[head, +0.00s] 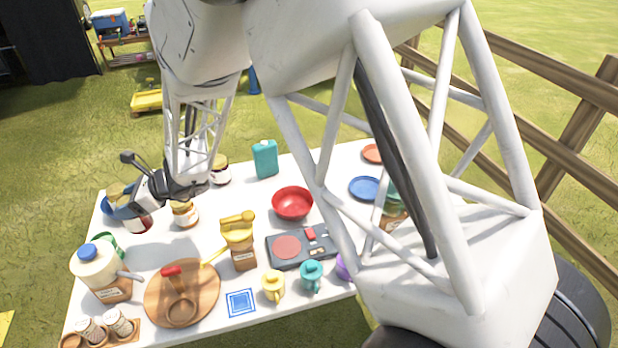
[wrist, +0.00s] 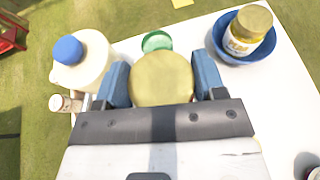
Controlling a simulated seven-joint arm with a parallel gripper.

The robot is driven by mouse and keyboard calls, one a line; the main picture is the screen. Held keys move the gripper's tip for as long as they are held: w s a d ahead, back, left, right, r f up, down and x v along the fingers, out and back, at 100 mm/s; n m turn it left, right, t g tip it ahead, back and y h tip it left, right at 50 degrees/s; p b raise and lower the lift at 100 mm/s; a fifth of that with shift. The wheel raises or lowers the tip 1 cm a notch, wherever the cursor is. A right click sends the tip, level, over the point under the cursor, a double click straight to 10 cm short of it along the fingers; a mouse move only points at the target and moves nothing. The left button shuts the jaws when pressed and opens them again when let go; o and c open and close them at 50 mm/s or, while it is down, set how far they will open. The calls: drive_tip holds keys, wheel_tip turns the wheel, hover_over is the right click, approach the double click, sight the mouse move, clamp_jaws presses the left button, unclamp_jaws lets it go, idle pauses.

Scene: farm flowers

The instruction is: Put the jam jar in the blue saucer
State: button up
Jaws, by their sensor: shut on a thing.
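My gripper (head: 146,196) is at the left part of the white table. In the wrist view my gripper (wrist: 162,80) has its two blue-grey fingers closed on either side of a jar with a round gold lid (wrist: 162,76). In the head view this held jar (head: 137,224) shows a dark red and white side, apparently the jam jar; my gripper partly hides it. A flat blue saucer (head: 365,188) lies at the table's right, far from my gripper and partly behind my arm.
A blue bowl (wrist: 243,52) holding another gold-lidded jar (wrist: 247,30) is close by. A white jug (head: 95,265) and green mug (head: 106,243) stand nearby. Other jars (head: 185,214) (head: 220,170), a teal container (head: 265,158) and red bowl (head: 292,203) stand toward the saucer.

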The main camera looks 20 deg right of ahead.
drive_tip(key=shift+r, duration=0.1)
drive_tip(key=shift+r, duration=0.6)
wheel_tip(320, 180, up, 5)
drive_tip(key=shift+w+d+f, duration=0.1)
drive_tip(key=w+d+m+t+h, duration=0.15)
drive_tip(key=w+d, duration=0.25)
drive_tip(key=d, duration=0.7)
drive_tip(key=w+d+m+t, duration=0.1)
drive_tip(key=w+d+t, duration=0.15)
drive_tip(key=d, duration=0.85)
drive_tip(key=w+d+m+t, duration=0.15)
drive_tip(key=w+d, duration=0.25)
drive_tip(key=d, duration=0.7)
drive_tip(key=s+d+m+t+h, duration=0.2)
drive_tip(key=s+d+m, duration=0.1)
drive_tip(key=d, duration=1.5)
drive_tip(key=s+d+m+t+h, duration=0.15)
drive_tip(key=s+d, duration=0.25)
drive_tip(key=d, duration=1.3)
drive_tip(key=shift+m, duration=0.25)
drive_tip(key=shift+w+f, duration=0.15)
drive_tip(key=shift+f, duration=2.5)
